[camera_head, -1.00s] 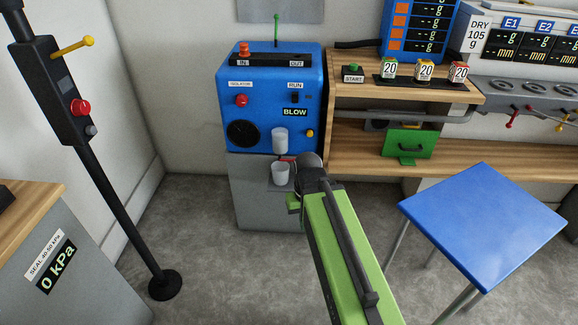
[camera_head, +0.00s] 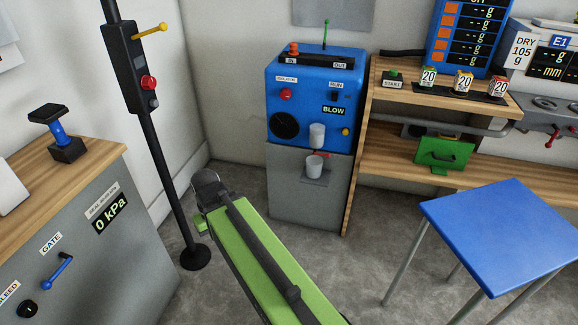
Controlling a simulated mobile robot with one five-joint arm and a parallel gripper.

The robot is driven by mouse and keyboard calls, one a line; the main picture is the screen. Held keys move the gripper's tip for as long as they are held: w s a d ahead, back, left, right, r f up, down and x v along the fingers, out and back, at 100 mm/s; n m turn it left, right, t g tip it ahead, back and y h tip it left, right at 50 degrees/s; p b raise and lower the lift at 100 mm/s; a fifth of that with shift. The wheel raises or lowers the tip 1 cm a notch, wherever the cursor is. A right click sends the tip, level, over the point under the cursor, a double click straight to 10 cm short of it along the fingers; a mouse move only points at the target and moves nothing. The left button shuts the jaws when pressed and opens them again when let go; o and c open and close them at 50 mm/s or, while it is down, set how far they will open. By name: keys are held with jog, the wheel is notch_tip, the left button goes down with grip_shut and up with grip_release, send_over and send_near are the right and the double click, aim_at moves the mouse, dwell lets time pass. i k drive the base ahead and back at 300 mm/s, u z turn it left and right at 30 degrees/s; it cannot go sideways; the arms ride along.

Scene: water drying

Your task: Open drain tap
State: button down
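The blue dryer unit (camera_head: 316,92) stands on a grey cabinet against the back wall. On its front is a white cylindrical bowl (camera_head: 317,135). A small red piece (camera_head: 323,154), which looks like the drain tap, shows just below the bowl. A white cup (camera_head: 314,169) sits under it on a small grey shelf. My green arm reaches up from the bottom of the view, and its dark end with my gripper (camera_head: 207,187) is left of the cabinet, apart from the tap. The fingers are not clear from this angle.
A black post (camera_head: 160,165) with a red button and yellow lever stands at left. The left bench (camera_head: 62,170) carries a 0 kPa display and a blue GATE lever (camera_head: 59,270). A blue-topped stool (camera_head: 503,232) stands at right. Floor shows between stool and cabinet.

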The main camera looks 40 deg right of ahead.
aim_at(328, 155)
jog(key=u, duration=0.05)
jog(key=k, duration=0.35)
jog(key=u, duration=0.85)
jog(key=k, duration=0.95)
jog(key=z, duration=0.15)
jog(key=i, duration=0.95)
jog(key=u, duration=0.1)
